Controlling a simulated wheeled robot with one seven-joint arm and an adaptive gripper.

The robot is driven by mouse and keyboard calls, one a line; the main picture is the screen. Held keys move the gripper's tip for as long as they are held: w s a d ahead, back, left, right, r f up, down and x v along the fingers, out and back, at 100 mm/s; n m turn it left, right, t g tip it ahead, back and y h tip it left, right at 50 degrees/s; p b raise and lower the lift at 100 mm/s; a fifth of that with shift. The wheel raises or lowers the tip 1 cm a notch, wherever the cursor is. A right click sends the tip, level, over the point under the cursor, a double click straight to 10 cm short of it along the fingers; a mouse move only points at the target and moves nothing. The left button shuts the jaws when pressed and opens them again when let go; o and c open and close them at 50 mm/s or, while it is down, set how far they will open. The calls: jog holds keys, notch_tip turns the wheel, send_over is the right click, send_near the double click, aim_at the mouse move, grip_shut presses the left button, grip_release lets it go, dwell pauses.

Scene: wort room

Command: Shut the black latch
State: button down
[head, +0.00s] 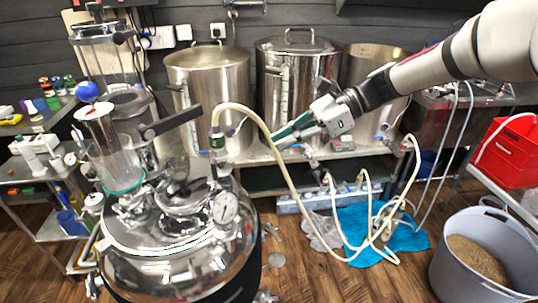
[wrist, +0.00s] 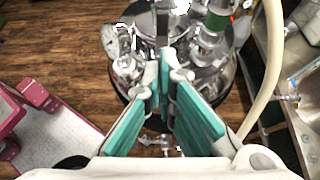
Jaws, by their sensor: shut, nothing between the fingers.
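A black lever (head: 175,122), which looks like the black latch, sticks out to the right and slightly upward above the shiny steel vessel (head: 170,270) in the head view. I cannot make it out clearly in the wrist view. My gripper (head: 277,141) has teal fingers and is to the right of the lever, apart from it. In the wrist view my gripper (wrist: 163,88) points toward the vessel (wrist: 240,88), its fingers together and empty. The fingers hide part of the vessel's top there.
A pale hose (head: 262,122) arches from the vessel's green-banded fitting (head: 217,143) past my gripper. A pressure gauge (head: 225,208) and a glass cylinder (head: 117,168) stand on the vessel. Steel pots (head: 208,85) line the back bench. A grain bucket (head: 455,285) stands at the right.

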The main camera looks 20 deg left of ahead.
jog(key=shift+w+d+r, duration=0.4)
jog(key=shift+d+r, duration=0.25)
jog(key=shift+r, duration=0.1)
jog(key=s+d+n+t+h, duration=0.3)
jog(key=s+d, duration=0.5)
jog(key=d, duration=0.3)
jog(key=s+d+r+n+t+h, duration=0.1)
jog(key=s+d+n+t+h, duration=0.3)
jog(key=s+d, duration=0.4)
jog(key=s+d+n+t+h, duration=0.3)
jog(key=s+d, duration=0.5)
jog(key=d, duration=0.8)
jog(key=shift+d+r+n+t, duration=0.2)
jog(key=shift+n+t, duration=0.2)
jog(key=shift+n, duration=0.4)
